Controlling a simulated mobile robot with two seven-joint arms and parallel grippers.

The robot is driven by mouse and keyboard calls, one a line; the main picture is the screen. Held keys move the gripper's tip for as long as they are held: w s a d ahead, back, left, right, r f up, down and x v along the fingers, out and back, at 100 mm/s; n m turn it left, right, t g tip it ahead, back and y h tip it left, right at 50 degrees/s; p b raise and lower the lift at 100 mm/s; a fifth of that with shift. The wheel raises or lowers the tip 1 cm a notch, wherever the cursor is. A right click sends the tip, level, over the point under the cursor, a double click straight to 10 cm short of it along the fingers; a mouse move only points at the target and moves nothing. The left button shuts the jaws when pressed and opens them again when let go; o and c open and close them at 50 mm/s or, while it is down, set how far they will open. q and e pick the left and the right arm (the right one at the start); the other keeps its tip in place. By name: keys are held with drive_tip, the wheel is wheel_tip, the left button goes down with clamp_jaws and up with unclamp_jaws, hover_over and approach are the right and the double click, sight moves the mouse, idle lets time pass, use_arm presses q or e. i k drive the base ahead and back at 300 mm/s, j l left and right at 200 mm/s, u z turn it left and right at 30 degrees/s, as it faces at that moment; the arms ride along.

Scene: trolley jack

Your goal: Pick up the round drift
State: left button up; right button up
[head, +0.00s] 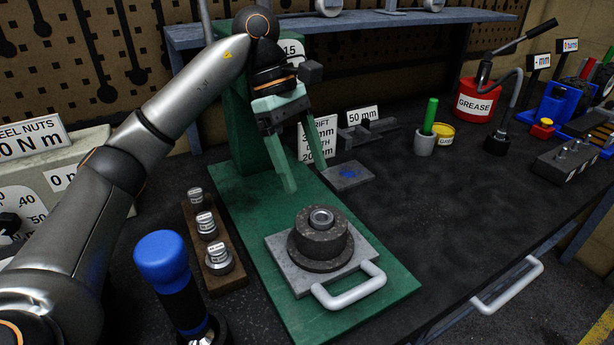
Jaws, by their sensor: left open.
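Three short round metal pieces with small labels, which look like drifts, stand upright in a row on a wooden rack (229,281). They are a far one (195,195), a middle one (206,224) and a near one (218,258). Their labels are too small to read, so I cannot tell which is the named drift. My left gripper (301,172) is open and empty, fingers pointing down, above the far part of the green press base (375,262). It is apart from the rack, to its right. My right gripper is not in view.
A dark round hub (322,239) sits on a grey plate with a handle (350,291) on the press base. A blue-capped tool (162,258) stands at the front left. The green press column (240,130) rises behind my gripper. The bench right of the base is mostly clear.

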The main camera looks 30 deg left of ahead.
sight(207, 228)
drive_tip(key=k+l, duration=0.75)
drive_tip(key=k, duration=0.1)
